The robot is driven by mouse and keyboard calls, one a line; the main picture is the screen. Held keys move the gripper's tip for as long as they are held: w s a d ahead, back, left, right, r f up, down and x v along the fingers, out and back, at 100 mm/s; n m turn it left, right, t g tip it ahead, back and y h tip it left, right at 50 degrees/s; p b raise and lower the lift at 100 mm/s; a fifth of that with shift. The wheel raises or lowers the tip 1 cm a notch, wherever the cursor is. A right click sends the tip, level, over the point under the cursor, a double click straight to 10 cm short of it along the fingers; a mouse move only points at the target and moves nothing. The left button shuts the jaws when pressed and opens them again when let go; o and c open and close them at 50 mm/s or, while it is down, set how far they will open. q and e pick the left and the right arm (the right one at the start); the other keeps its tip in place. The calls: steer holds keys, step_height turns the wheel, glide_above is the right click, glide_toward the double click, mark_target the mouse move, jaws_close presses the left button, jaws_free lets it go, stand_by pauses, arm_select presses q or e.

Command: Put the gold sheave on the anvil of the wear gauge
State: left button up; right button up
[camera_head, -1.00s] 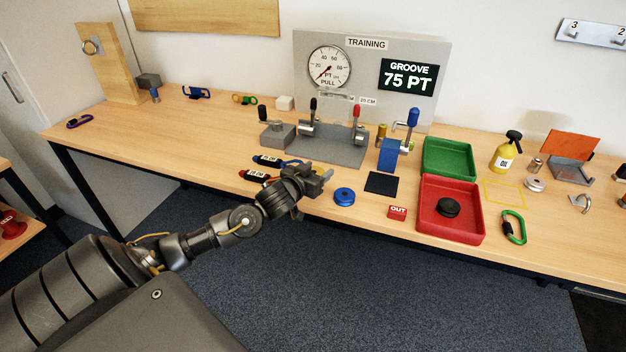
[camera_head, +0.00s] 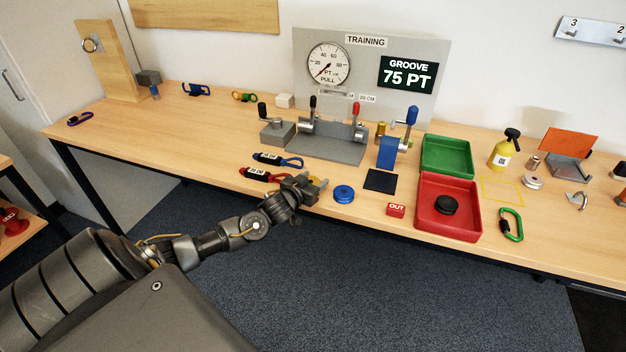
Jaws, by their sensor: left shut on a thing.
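My left gripper (camera_head: 314,186) is low over the front edge of the bench, to the left of the blue sheave. It is shut on a small gold thing (camera_head: 323,183), which looks like the gold sheave. Only a sliver of it shows; the fingers hide the rest. The wear gauge (camera_head: 388,152) is a blue block with a blue-tipped lever, standing right of the grey plate, below the display reading GROOVE 75 PT. Its anvil is too small to make out. The held gold thing is apart from the gauge, in front and to its left. My right gripper is not in view.
A blue sheave (camera_head: 344,194) and a black square (camera_head: 380,181) lie between gripper and gauge. A red tray (camera_head: 425,219) holding a black sheave and a green tray (camera_head: 446,157) stand to the right. Two rope pieces (camera_head: 258,174) lie left of the gripper.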

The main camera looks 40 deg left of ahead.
arm_select(q)
steer(key=shift+f, duration=0.2)
steer(key=o, duration=1)
